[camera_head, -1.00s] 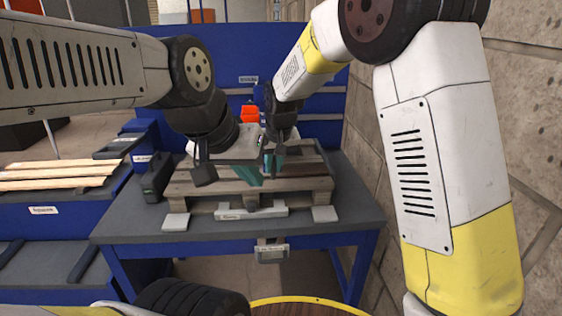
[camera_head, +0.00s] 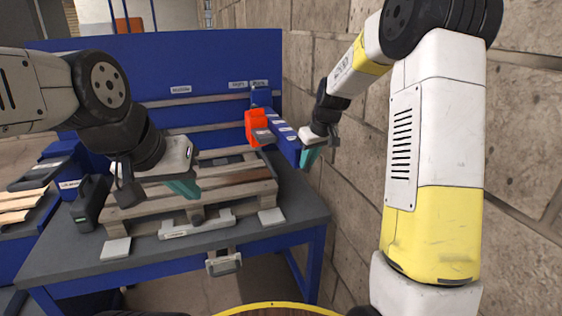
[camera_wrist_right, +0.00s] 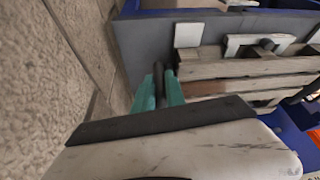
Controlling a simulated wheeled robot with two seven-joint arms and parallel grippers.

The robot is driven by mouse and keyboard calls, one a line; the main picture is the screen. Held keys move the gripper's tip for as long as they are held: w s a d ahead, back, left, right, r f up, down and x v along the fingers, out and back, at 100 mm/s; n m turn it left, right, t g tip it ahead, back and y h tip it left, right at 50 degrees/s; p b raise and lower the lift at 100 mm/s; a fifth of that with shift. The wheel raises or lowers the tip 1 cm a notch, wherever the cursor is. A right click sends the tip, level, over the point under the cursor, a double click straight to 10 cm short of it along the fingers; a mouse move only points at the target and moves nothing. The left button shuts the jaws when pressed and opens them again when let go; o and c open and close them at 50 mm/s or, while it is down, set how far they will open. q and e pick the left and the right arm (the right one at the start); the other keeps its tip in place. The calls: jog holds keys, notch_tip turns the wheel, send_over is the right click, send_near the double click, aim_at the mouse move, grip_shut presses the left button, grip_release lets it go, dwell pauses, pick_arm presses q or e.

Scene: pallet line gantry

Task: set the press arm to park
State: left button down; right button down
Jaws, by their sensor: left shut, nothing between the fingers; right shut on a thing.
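The press arm (camera_head: 284,128) is a blue beam at the back right, with a red-orange block (camera_head: 256,127) beside it. It reaches from the blue back panel forward and right, toward the wall. My right gripper (camera_head: 310,157) is at its near end, beyond the pallet's right side. In the right wrist view its teal fingers are shut on a dark upright handle (camera_wrist_right: 158,72). My left gripper (camera_head: 183,188) is shut and empty above the pallet's front. Small labels sit on the panel by the beam's far end; their text is hard to read.
A wooden pallet (camera_head: 150,211) lies on the grey-topped blue table (camera_head: 250,234). A stone wall (camera_head: 345,215) stands close on the right, near my right gripper. Wooden slats (camera_head: 20,203) lie at the left. A dark case-like object (camera_head: 90,203) stands beside the pallet.

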jog(key=shift+w+d, duration=0.3)
jog(key=shift+d, duration=0.65)
jog(key=shift+w+d, duration=0.3)
jog(key=shift+d, duration=0.65)
jog(key=c, duration=1.4)
grip_release()
jog(key=shift+d, duration=0.1)
jog(key=shift+r, duration=0.1)
jog(key=v, duration=0.7)
jog(key=shift+s+r, duration=0.15)
jog(key=shift+r, duration=0.15)
